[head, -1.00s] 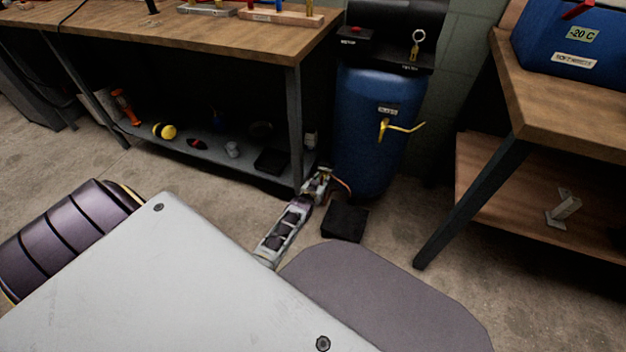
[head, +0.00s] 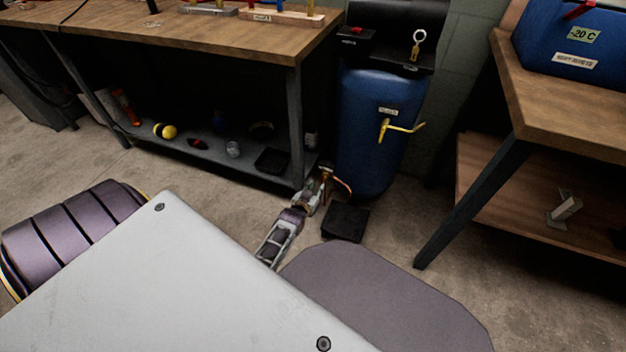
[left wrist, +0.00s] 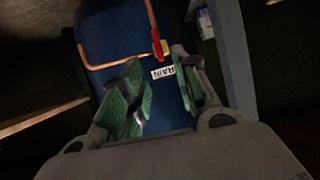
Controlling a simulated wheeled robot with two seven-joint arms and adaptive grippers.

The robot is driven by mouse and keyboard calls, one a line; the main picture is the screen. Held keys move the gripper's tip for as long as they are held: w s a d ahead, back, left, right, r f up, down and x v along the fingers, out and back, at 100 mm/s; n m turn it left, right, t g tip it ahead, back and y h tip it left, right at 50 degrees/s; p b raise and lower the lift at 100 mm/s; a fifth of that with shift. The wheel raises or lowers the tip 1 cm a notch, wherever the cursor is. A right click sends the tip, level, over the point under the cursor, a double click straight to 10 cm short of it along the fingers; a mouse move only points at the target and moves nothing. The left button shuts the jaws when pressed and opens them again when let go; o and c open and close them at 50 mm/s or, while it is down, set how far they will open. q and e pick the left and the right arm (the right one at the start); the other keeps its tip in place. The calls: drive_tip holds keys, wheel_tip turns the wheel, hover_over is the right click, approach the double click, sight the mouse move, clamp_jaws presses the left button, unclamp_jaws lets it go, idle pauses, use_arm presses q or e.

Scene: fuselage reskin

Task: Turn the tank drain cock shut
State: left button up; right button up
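The blue tank (head: 372,130) stands upright by the wall. Its drain cock (head: 326,173) is low on its left side in the head view, small there. In the left wrist view the cock has a red handle (left wrist: 156,42) and a yellow body (left wrist: 166,48), beside a copper pipe (left wrist: 105,66) and a partly covered DRAIN label (left wrist: 163,73). My left gripper (head: 312,193) is low near the floor, just short of the cock. In the wrist view its green-padded fingers (left wrist: 155,66) are apart with nothing between them; the handle is beyond the tips. My right gripper is out of view.
A black block (head: 345,221) lies on the floor beside my left gripper. The workbench (head: 297,125) leg and its lower shelf (head: 215,152) are close on the left. Another wooden bench (head: 560,110) stands right. A yellow lever (head: 400,128) sticks out of the tank's front.

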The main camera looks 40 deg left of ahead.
use_arm(q)
drive_tip(key=shift+v, duration=1)
